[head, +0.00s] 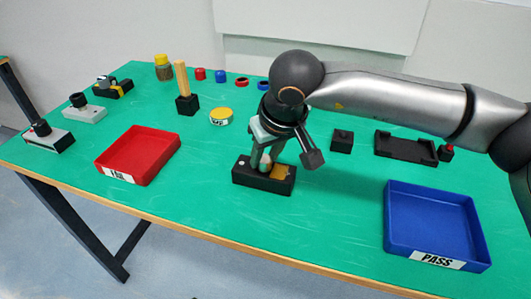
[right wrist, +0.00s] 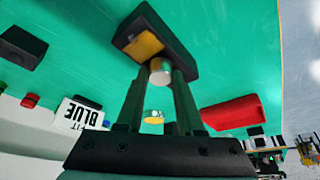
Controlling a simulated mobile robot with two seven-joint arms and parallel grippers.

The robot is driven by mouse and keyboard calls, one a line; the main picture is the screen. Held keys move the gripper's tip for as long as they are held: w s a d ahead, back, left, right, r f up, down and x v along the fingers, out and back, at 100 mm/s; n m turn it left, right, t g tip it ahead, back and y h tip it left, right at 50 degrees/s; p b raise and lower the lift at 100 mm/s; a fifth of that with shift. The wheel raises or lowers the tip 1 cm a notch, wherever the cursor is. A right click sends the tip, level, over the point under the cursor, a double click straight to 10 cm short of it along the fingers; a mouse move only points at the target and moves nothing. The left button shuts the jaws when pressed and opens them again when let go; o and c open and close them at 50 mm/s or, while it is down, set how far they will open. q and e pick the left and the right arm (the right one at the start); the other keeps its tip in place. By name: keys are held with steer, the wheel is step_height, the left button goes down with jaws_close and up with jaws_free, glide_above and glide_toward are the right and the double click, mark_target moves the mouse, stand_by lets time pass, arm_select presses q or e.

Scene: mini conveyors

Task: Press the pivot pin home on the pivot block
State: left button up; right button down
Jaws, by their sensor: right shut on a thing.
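The black pivot block (head: 250,178) lies on the green table in front of my right arm, with an orange-yellow patch on its top right. In the right wrist view the block (right wrist: 172,32) is just beyond my fingertips. My right gripper (head: 264,163) points down at the block's top. Its fingers (right wrist: 160,75) are shut on a short silvery pin (right wrist: 160,71), whose end meets the block's outline. The fingers hide part of the block and pin, so I cannot tell how deep the pin sits. My left gripper is not in view.
A red FAIL tray (head: 163,140) stands left and a blue PASS tray (head: 470,205) right. A wooden-handled tool (head: 181,78), yellow-topped tin (head: 221,116), small black block (head: 342,140) and black fixture (head: 405,148) stand behind. Bare table lies between the block and both trays.

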steer(key=shift+c, duration=2.3)
jaws_free()
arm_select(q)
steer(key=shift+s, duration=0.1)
arm_select(e)
steer(key=shift+v, duration=0.8)
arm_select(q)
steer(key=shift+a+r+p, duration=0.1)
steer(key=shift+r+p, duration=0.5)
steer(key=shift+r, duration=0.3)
arm_select(e)
steer(key=v, duration=1.1)
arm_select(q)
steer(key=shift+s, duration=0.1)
arm_select(e)
steer(key=shift+f, duration=0.1)
